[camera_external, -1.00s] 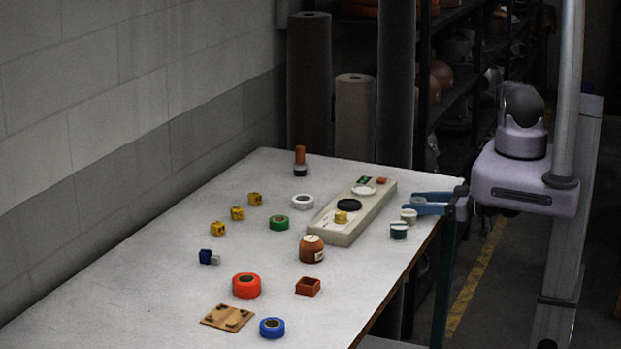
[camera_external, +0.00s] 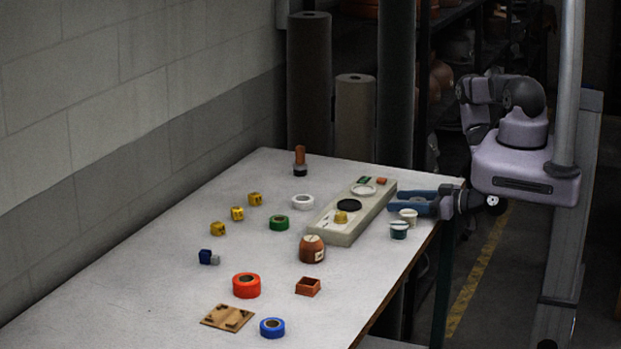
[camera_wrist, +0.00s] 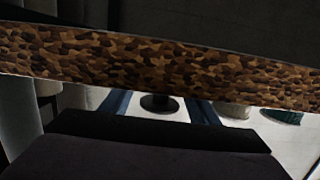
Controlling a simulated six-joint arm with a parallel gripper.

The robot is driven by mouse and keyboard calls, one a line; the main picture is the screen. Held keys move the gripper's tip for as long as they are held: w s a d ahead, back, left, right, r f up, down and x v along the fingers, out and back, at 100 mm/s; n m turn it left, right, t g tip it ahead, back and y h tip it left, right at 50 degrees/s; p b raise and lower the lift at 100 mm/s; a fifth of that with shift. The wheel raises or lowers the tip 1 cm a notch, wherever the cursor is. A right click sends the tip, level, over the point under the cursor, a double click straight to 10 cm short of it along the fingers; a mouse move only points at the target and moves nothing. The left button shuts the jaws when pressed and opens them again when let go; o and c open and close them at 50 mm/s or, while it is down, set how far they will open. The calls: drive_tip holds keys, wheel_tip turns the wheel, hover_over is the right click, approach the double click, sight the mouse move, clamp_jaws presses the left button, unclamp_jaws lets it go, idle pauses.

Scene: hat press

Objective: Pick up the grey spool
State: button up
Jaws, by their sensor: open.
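A pale grey-white ring-shaped roll (camera_external: 302,202) lies flat on the table, left of the long beige panel; it is the closest match to the grey spool that I see. My gripper (camera_external: 393,202) is at the table's right edge, with its two blue fingers apart and nothing between them. It is right of the panel and well apart from the roll. In the wrist view the open fingers of my gripper (camera_wrist: 160,106) show low in the picture, with a dark disc seen between them. I cannot make out the roll there.
The beige panel (camera_external: 343,232) lies between my gripper and the roll. Two small tubs (camera_external: 399,230) stand close below my fingers. Green (camera_external: 279,223), red (camera_external: 246,286) and blue (camera_external: 272,328) rolls lie nearer. A mottled brown band (camera_wrist: 160,65) crosses the wrist view.

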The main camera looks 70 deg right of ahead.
drive_tip(key=c, duration=1.1)
drive_tip(key=shift+r, duration=0.1)
wheel_tip(320, 180, up, 10)
drive_tip(key=p, duration=0.7)
drive_tip(key=shift+p, duration=0.35)
